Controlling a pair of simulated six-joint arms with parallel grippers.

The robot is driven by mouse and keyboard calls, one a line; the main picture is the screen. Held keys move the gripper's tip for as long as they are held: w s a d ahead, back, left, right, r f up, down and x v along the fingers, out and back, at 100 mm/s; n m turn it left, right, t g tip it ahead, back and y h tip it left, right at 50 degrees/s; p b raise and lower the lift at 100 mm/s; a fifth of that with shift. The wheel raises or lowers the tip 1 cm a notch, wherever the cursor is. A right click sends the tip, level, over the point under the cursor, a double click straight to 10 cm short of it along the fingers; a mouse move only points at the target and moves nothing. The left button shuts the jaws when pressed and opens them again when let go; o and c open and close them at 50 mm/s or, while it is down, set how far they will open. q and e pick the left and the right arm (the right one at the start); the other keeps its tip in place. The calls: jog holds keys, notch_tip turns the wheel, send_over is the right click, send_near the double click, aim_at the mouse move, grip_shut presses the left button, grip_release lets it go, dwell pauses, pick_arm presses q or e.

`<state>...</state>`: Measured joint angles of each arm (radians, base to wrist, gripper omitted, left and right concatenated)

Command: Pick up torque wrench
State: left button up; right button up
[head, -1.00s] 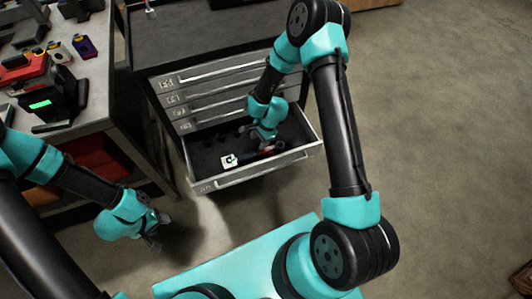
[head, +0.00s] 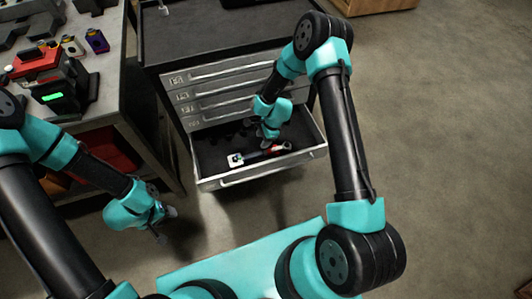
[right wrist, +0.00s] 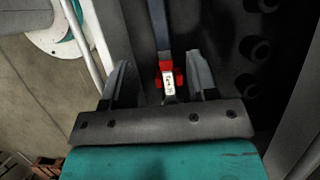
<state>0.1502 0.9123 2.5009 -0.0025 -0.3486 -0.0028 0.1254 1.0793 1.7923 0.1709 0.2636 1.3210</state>
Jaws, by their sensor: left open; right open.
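The torque wrench (head: 262,155) lies in the open bottom drawer (head: 215,165) of the tool cabinet, with a white-and-dark end at the left and red near its right end. My left gripper (head: 162,225) is open and empty in front of the cabinet, left of the drawer.
The tool cabinet (head: 225,80) has several shut drawers above the open one. A workbench (head: 110,90) at the left holds a red-and-black device with a green screen (head: 52,97) and small bottles. Round dark recesses (right wrist: 255,48) show beside the wrench.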

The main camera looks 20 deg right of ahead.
aim_at(254, 155)
jog(key=x, duration=0.8)
jog(key=shift+x, duration=2.55)
jog(key=shift+s+d, duration=0.1)
jog(key=shift+c, duration=0.5)
grip_shut()
